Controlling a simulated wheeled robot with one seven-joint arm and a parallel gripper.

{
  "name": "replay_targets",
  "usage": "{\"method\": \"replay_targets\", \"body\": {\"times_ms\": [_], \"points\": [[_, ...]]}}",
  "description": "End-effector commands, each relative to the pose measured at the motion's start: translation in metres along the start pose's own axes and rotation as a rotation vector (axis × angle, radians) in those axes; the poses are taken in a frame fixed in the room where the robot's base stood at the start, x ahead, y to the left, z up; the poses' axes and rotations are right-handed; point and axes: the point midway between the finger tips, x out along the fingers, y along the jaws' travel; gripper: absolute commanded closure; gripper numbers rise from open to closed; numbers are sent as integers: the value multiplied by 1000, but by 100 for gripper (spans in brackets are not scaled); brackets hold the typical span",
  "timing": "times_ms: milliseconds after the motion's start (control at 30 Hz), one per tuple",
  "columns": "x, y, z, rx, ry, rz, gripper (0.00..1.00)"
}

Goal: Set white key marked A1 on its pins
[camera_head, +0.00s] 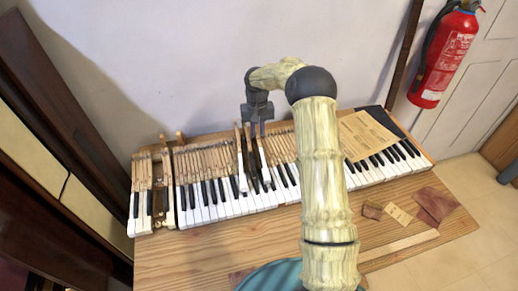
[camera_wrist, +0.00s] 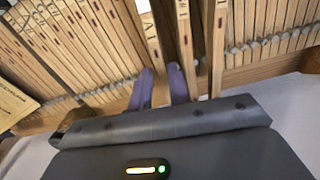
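The keyboard (camera_head: 225,208) lies across the table, with white and black key fronts and long wooden key sticks behind. My gripper (camera_head: 257,128) hangs over the rear ends of the sticks near the middle. In the wrist view my gripper's two purple fingers (camera_wrist: 160,84) stand apart on either side of a wooden stick end (camera_wrist: 152,40). Whether they press on it I cannot tell. A few sticks around it stand higher than their neighbours, with a white front (camera_head: 243,184) raised in the head view. The marking A1 is not readable, and the pins under the raised sticks are hidden.
A gap with brass parts (camera_head: 158,203) shows near the keyboard's left end. A paper sheet (camera_head: 366,135) lies on the right keys. Small wood and card pieces (camera_head: 398,214) lie at the table's right front. The wall is close behind; a red extinguisher (camera_head: 446,55) hangs right.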

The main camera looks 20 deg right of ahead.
Motion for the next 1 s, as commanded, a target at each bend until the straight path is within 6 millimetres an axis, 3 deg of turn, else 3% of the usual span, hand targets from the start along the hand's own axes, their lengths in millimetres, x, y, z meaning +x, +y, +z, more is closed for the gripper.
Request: {"method": "replay_targets", "body": {"times_ms": [1000], "points": [[12, 0, 0, 0, 0, 0, 81]]}}
